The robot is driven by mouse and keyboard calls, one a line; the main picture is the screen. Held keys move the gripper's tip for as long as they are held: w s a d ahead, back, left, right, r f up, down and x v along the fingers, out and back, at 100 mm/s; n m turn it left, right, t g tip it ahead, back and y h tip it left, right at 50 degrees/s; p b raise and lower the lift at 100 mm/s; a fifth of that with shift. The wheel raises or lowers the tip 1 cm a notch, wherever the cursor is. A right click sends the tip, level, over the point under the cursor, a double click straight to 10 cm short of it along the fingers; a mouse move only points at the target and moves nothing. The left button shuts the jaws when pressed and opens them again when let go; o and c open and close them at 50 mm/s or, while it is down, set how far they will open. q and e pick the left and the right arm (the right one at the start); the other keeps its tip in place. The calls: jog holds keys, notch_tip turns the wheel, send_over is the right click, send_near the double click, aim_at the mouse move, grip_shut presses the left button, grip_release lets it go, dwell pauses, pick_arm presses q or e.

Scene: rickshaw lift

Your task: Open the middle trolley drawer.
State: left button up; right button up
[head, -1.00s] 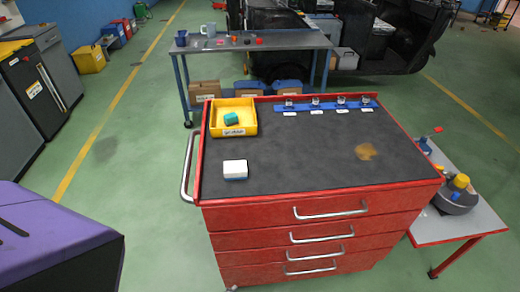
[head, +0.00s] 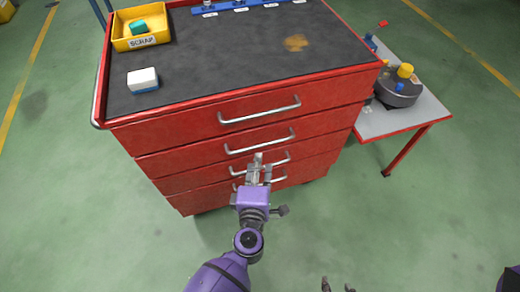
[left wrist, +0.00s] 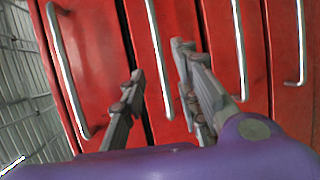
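The red trolley (head: 180,140) has several drawers stacked on its front, all shut, each with a silver bar handle. My left gripper (head: 258,160) reaches the front at the third handle from the top (head: 279,161). In the left wrist view its two fingers (left wrist: 158,82) are apart, and a bar handle (left wrist: 153,35) runs between them. I cannot tell whether they touch it. The second handle from the top (head: 260,142) is just above the gripper. Only the dark fingertips of my right gripper (head: 338,286) show at the bottom edge, apart and empty.
On the trolley top are a yellow scrap bin (head: 124,41) with a teal block, a white and blue block (head: 142,80) and a brown stain. A low side table (head: 400,122) with a round grey object (head: 398,91) stands right. The green floor in front is clear.

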pick_arm(q)
jog(key=x, duration=0.7)
jog(key=shift+w+b, duration=0.2)
jog(key=shift+b, duration=0.1)
pick_arm(e)
jog(key=shift+s+f, duration=0.5)
jog(key=shift+s, duration=0.2)
jog(key=shift+w, duration=0.1)
pick_arm(q)
grip_shut()
pick_arm(e)
jog(key=shift+w+a+r, duration=0.1)
jog(key=shift+w, duration=0.35)
jog(key=shift+s, duration=0.1)
